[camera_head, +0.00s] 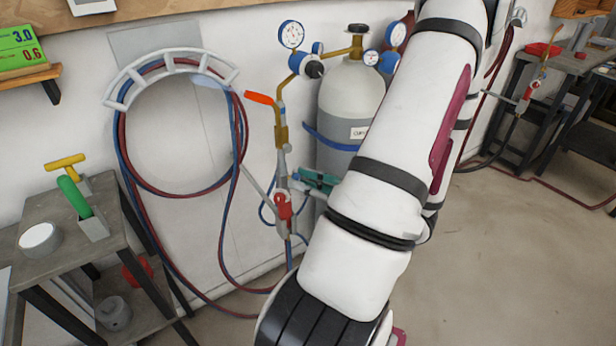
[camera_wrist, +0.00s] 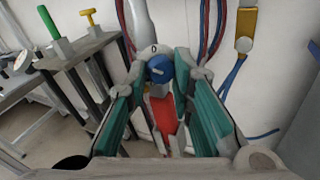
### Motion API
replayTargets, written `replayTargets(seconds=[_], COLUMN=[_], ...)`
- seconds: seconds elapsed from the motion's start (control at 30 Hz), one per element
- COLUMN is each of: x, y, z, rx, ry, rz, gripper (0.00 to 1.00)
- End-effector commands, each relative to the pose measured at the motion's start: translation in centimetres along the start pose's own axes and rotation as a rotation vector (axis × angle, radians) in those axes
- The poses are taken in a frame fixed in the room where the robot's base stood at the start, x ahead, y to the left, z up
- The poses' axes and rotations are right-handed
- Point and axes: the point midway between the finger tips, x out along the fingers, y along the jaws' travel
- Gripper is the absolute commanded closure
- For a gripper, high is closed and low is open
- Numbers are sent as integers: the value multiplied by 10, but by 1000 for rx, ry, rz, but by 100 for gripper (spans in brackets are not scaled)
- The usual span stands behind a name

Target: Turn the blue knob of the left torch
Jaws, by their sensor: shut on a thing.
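The left torch (camera_head: 281,135) stands upright near the wall, with a brass neck, an orange tip piece and a red part (camera_head: 284,207) low on it. In the wrist view the blue knob (camera_wrist: 159,68) sits between the tips of my gripper (camera_wrist: 162,76). It bears a pale line, and a "0" mark shows just above it. The teal fingers are shut on the knob from both sides. The red part (camera_wrist: 164,115) shows below the knob, between the fingers. In the head view my gripper (camera_head: 316,180) reaches the torch from the right, and the blue knob cannot be made out there.
A grey gas cylinder (camera_head: 348,110) with gauges stands right behind the torch. Red and blue hoses (camera_head: 122,170) hang from a wall rack on the left. A small table (camera_head: 62,212) stands at far left. Another torch (camera_head: 527,95) is at the far-right bench.

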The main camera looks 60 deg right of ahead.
Motion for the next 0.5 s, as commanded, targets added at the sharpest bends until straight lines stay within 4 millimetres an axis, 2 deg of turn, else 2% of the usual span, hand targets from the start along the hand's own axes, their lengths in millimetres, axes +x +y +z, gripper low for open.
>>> replayTargets(seconds=[0.5], x=[-2], y=[0], z=[7], rx=[454], ry=[165], rz=[1], gripper=[100])
